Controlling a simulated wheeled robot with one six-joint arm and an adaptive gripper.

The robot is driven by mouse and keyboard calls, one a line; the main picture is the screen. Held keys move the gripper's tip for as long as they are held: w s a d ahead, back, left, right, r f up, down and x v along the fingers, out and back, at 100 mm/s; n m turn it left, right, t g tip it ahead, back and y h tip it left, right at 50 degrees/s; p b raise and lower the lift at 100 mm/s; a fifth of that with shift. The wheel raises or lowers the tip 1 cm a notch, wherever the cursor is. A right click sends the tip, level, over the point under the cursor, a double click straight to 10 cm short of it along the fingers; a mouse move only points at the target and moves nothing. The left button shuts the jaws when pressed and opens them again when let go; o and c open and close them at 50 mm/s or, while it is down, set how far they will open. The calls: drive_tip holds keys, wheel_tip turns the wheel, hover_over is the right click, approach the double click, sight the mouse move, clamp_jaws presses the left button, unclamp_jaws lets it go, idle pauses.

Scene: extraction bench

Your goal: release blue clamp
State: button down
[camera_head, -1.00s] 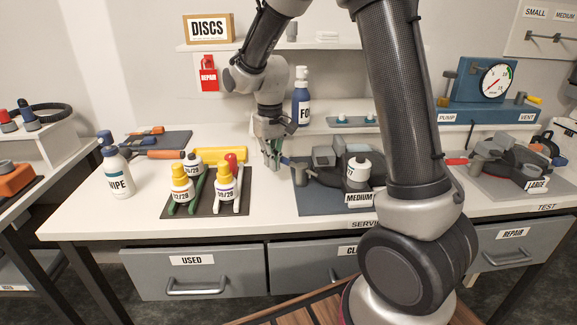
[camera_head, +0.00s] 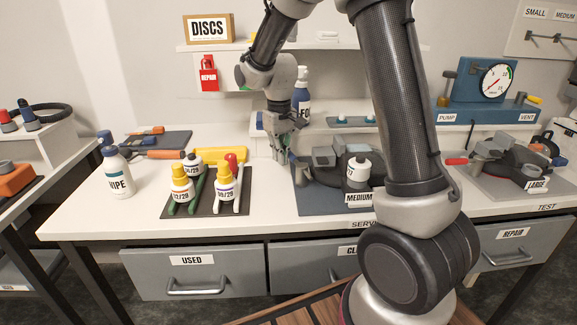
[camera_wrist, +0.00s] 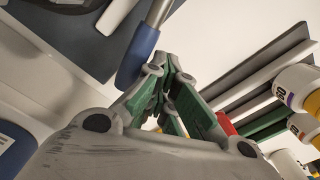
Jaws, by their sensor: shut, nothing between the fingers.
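The blue clamp handle (camera_wrist: 138,55) shows in the wrist view as a blue grip on a grey metal rod. It lies just left of my fingertips; I cannot tell whether they touch it. My gripper (camera_wrist: 168,66) is shut and empty, its green-padded fingers drawn together. In the head view my gripper (camera_head: 281,160) hangs at the left edge of the dark MEDIUM mat (camera_head: 325,203), and it largely hides the blue handle there. Grey clamp parts (camera_head: 301,172) stand just right of the fingers.
A white-topped MEDIUM unit (camera_head: 357,165) stands on the right. A shelf ledge and a blue bottle (camera_head: 301,90) are behind.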

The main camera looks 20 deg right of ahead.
wheel_tip(320, 180, up, 8)
drive_tip(key=shift+s+a, duration=0.15)
drive_tip(key=shift+s, duration=0.3)
idle(0.6)
idle(0.3)
drive_tip(key=s+d+r+t, duration=0.1)
drive_tip(key=s+d+r, duration=0.1)
drive_tip(key=s, duration=0.7)
drive_tip(key=s+d+r+m+t, duration=0.1)
drive_tip(key=s+d, duration=0.3)
drive_tip(key=s, duration=0.5)
drive_tip(key=s+d+r+m+t, duration=0.1)
drive_tip(key=s+d+r+t, duration=0.1)
drive_tip(key=s, duration=0.6)
drive_tip(key=shift+s+d+r, duration=0.4)
drive_tip(key=shift+d+r, duration=0.2)
drive_tip(key=shift+r, duration=0.45)
